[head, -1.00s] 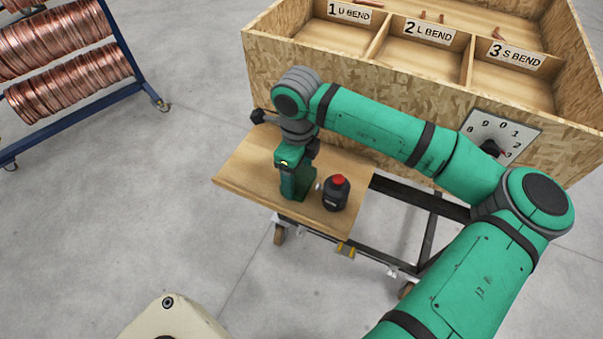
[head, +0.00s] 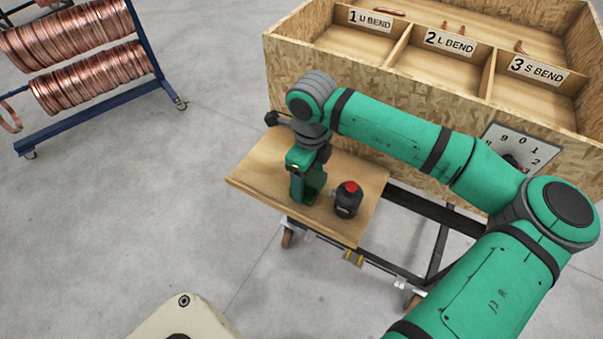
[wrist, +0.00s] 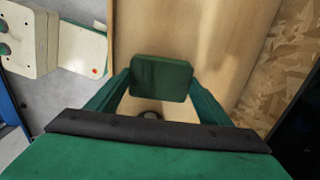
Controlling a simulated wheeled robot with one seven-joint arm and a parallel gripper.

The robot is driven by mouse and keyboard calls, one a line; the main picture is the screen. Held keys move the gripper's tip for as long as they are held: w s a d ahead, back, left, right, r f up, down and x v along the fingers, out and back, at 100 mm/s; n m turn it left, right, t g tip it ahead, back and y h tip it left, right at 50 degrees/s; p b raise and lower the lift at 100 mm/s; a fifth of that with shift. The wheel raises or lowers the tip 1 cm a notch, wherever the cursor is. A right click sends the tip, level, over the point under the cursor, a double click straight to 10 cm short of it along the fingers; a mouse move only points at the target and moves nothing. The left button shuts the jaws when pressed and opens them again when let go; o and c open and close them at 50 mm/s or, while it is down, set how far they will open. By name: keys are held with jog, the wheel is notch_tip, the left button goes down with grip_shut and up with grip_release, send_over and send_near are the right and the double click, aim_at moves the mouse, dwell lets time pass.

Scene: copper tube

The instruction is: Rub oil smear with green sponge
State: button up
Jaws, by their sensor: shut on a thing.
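My gripper (wrist: 161,88) is shut on the green sponge (wrist: 160,78), a dark green block held between its fingertips in the wrist view. In the head view my gripper (head: 307,192) points down over the wooden shelf (head: 260,170), left of the black bottle; the sponge cannot be told apart from the green fingers there. Whether the sponge touches the wood is unclear. The wood (wrist: 180,30) beyond the sponge shows a faint brownish sheen in the wrist view; I cannot tell whether this is the oil smear. In the head view no smear is distinct.
A black bottle with a red cap (head: 347,200) stands close right of my gripper. The chipboard bin (head: 400,120) with labelled compartments rises behind the shelf, with a numbered dial plate (head: 520,145) on its front. Copper coils (head: 90,75) hang on a blue rack at left.

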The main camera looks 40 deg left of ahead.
jog(key=shift+w+d, duration=0.2)
jog(key=shift+d, duration=0.75)
jog(key=shift+r, duration=0.1)
jog(key=shift+a+r, duration=0.1)
jog(key=shift+r, duration=0.6)
jog(key=shift+w+r, duration=0.15)
jog(key=shift+r, duration=2.1)
jog(key=shift+a, duration=0.1)
